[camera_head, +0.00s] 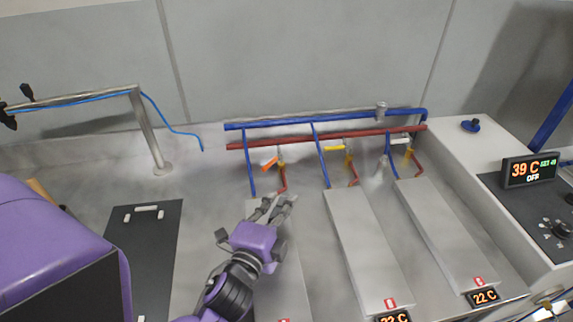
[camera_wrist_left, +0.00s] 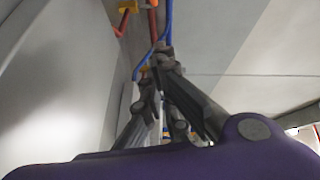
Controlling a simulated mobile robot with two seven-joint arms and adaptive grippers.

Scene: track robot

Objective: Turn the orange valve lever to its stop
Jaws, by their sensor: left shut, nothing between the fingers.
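The orange valve lever (camera_head: 269,164) sits on the leftmost valve, below the red pipe, and points left and slightly down from the yellow valve body (camera_head: 281,162). It also shows near the top of the left wrist view (camera_wrist_left: 121,28). My left gripper (camera_head: 281,202) is shut and empty, in front of and below the lever, apart from it. Its dark fingers (camera_wrist_left: 160,72) also show in the left wrist view. My right gripper is not in view.
A yellow lever (camera_head: 334,148) and a white lever (camera_head: 400,141) sit on valves to the right. Red pipe (camera_head: 310,138) and blue pipe (camera_head: 300,121) run along the back. A metal post (camera_head: 148,130) carries a blue hose at left. Grey plates (camera_head: 366,240) lie in front.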

